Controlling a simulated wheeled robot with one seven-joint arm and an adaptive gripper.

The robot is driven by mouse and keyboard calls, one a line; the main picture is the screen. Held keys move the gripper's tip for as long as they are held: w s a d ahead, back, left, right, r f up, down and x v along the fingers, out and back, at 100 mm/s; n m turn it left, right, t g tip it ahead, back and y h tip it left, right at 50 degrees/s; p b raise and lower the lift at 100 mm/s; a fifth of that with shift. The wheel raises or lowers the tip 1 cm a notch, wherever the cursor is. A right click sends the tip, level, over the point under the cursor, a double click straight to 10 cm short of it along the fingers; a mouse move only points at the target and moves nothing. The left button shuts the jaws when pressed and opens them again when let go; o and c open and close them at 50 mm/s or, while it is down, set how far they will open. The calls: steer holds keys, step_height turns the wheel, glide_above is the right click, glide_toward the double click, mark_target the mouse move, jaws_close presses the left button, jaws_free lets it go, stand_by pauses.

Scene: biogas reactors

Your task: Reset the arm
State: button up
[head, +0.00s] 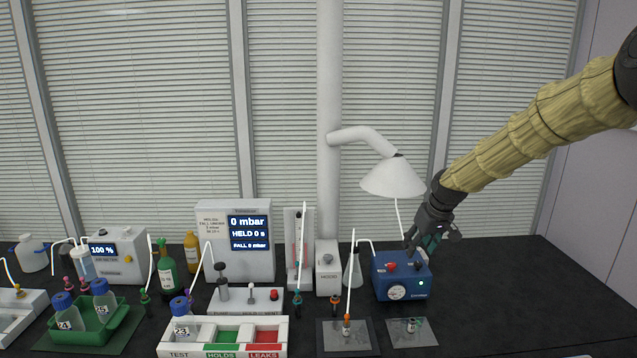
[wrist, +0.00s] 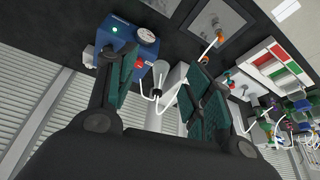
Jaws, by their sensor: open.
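My gripper (head: 432,236) hangs from my arm at the right of the head view, just above and behind the right end of the blue pump box (head: 402,278). Its jaws are open with nothing between the fingertips. In the wrist view, my gripper (wrist: 158,85) shows two spread fingers with green pads. The blue box (wrist: 115,38), with its gauge, red knob and green light, lies beyond the left finger there. I cannot tell from these views whether a finger touches the box.
A white lamp-shaped hood (head: 394,176) hangs close to my gripper's left. Left of the blue box stand a flask (head: 355,270), a meter reading 0 mbar (head: 236,240) and a TEST/HOLDS/LEAKS tray (head: 180,350). White tubes rise between them. The black bench is clear at the far right.

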steer(key=s+a+f+m+g+b, duration=0.1)
steer(key=s+a+f+b, duration=0.1)
steer(key=s+f, duration=0.85)
steer(key=s+a+f+b, duration=0.15)
steer(key=s+f, duration=0.35)
steer(key=f, duration=1)
steer(key=s+a+f+m+g+b, duration=0.1)
steer(key=s+a+f+b, duration=0.15)
steer(key=s+f, duration=0.75)
steer(key=s+f+b, duration=0.1)
steer(key=s+f, duration=0.5)
steer(key=s, duration=0.4)
steer(key=s+f+m+g+b, duration=0.1)
steer(key=s+f, duration=0.5)
steer(key=s, duration=0.5)
steer(key=s+f+g+h+b, duration=0.1)
steer(key=s+f, duration=0.5)
steer(key=s, duration=0.5)
steer(key=shift+s+b, duration=0.15)
steer(key=shift+b, duration=0.2)
